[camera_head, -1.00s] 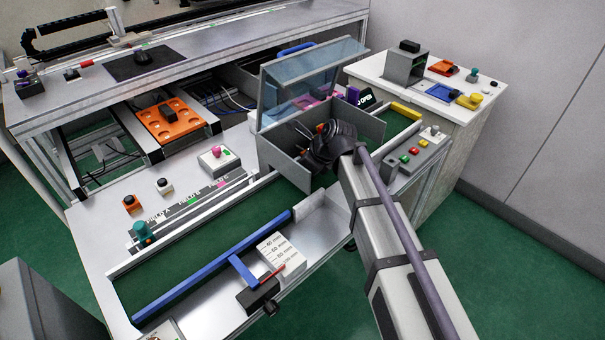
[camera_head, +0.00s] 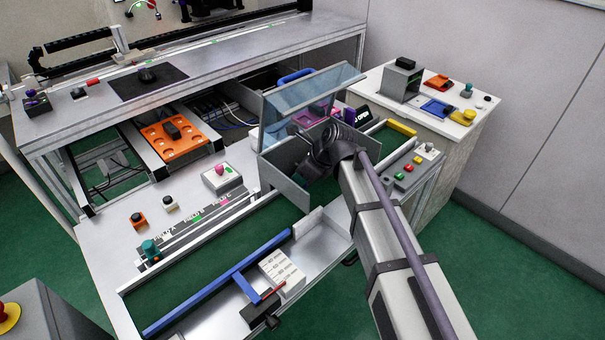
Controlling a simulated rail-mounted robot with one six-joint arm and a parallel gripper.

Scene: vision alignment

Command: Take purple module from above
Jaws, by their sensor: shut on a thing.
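My gripper (camera_head: 298,132) is at the end of my arm, over the open grey box with the raised clear lid (camera_head: 262,120). Its dark fingers point left and look small and blurred. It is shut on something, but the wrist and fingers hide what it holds. A purple piece (camera_head: 336,107) shows behind the gripper, beside the black OPEN sign (camera_head: 359,116). I cannot tell whether this is the purple module. A pink-purple patch (camera_head: 306,117) shows through the lid. The inside of the box is mostly hidden.
The box's walls and tilted lid stand close around my gripper. A button panel (camera_head: 410,172) is to the right. A blue T-shaped bar (camera_head: 215,286) and a white stepped block (camera_head: 283,272) lie in front. An orange plate (camera_head: 180,138) is at left.

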